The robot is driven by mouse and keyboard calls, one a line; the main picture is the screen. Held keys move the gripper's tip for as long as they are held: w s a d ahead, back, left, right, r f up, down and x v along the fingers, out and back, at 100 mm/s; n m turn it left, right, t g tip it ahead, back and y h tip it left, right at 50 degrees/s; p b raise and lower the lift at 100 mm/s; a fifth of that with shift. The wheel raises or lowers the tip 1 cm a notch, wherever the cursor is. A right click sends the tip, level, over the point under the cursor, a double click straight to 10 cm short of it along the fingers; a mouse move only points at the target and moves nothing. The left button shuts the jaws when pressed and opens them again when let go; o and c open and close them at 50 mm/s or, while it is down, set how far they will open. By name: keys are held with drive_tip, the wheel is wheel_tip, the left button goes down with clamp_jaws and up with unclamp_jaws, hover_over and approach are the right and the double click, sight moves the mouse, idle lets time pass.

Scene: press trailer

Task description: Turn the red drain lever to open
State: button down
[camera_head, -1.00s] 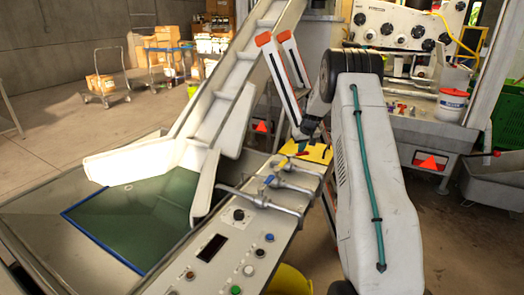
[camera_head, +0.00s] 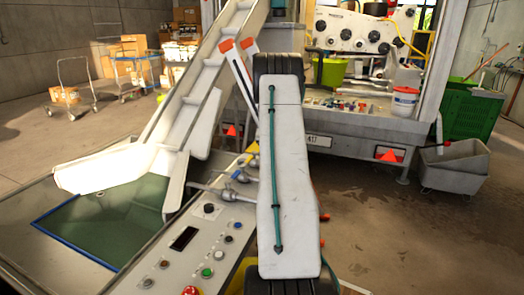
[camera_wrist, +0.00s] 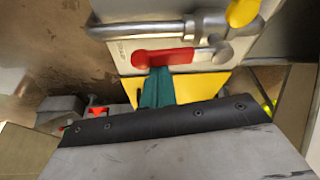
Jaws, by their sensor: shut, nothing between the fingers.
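The red drain lever (camera_wrist: 162,57) shows in the wrist view, lying roughly level across the picture below a grey metal pipe (camera_wrist: 150,29). My gripper (camera_wrist: 157,75) has teal fingers closed together, with nothing held. Its tips meet the lever's lower edge in the picture; I cannot tell whether they touch it. A yellow handle (camera_wrist: 242,12) sits at the pipe's right end. In the head view my arm hides my gripper and the red lever. Grey valve pipes (camera_head: 222,191) with blue handles show left of the arm.
The control panel (camera_head: 165,262) with buttons and the green-floored hopper (camera_head: 110,215) lie to the left. A conveyor chute (camera_head: 190,110) rises behind. The trailer (camera_head: 370,130) stands at the back. A grey cart (camera_head: 455,165) stands right; the floor before it is clear.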

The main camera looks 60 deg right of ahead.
drive_tip(key=shift+a, duration=0.25)
idle(0.4)
drive_tip(key=shift+d, duration=0.1)
drive_tip(key=shift+w+d, duration=0.15)
drive_tip(key=shift+d, duration=0.2)
drive_tip(key=d, duration=0.2)
drive_tip(key=shift+w+d+f, duration=0.1)
drive_tip(key=shift+w+d, duration=0.1)
drive_tip(key=shift+d, duration=0.15)
drive_tip(key=w+v, duration=0.1)
drive_tip(key=v, duration=0.9)
drive_tip(key=shift+s, duration=0.25)
drive_tip(key=shift+d, duration=0.15)
